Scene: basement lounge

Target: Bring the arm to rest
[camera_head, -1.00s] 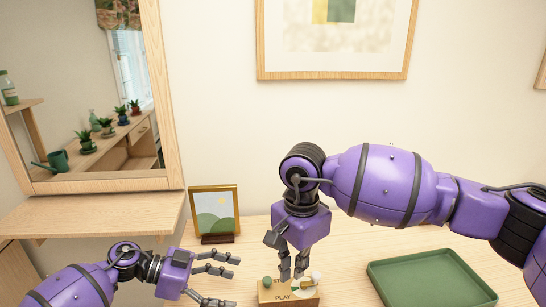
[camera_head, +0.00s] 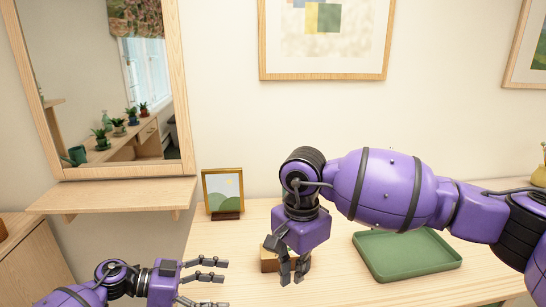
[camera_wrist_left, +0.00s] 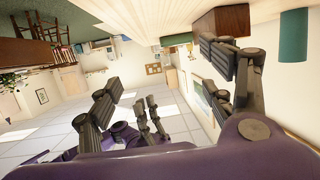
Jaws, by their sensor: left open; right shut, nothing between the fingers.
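My right gripper (camera_head: 291,270) hangs fingers down in the head view, shut with nothing between its fingers. It is in front of a small wooden box (camera_head: 268,258) on the table and hides much of it. I cannot tell whether it touches the box. My left gripper (camera_head: 206,284) is at the lower left of the head view, open and empty, fingers pointing right. Its fingers also show in the left wrist view (camera_wrist_left: 170,80), spread apart. My right gripper's fingers (camera_wrist_left: 152,120) appear beyond them in that view.
A green tray (camera_head: 405,272) lies on the table (camera_head: 350,292) to the right. A small framed picture (camera_head: 223,190) stands at the back left. A wooden shelf (camera_head: 110,196) sits under a mirror (camera_head: 100,90). A large picture (camera_head: 325,76) hangs on the wall.

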